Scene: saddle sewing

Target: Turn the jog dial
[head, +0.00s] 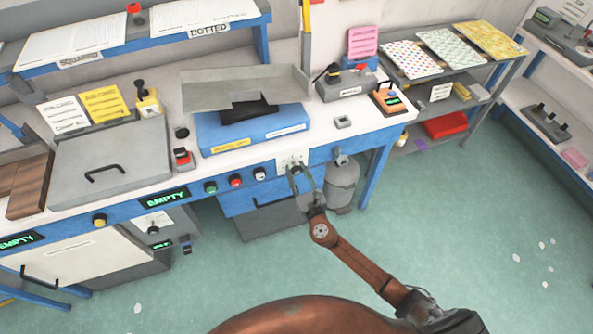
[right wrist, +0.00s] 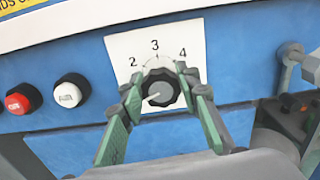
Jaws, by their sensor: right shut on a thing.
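The jog dial (right wrist: 160,88) is a dark round knob with a grey face on a white plate (right wrist: 122,45) marked 2, 3 and 4, on the blue front of the bench. A pale pointer line on its face points to the lower left. My right gripper (right wrist: 163,96) is shut on the dial, with a green-padded finger on each side of it. In the head view my right gripper (head: 297,176) reaches the bench front and covers most of the dial. My left gripper is not in view.
Red (right wrist: 18,103) and white (right wrist: 67,95) buttons sit left of the dial. A grey cylinder (head: 342,184) hangs under the bench just right of my gripper. A blue platform (head: 225,138) stands on the bench above. The floor in front is clear.

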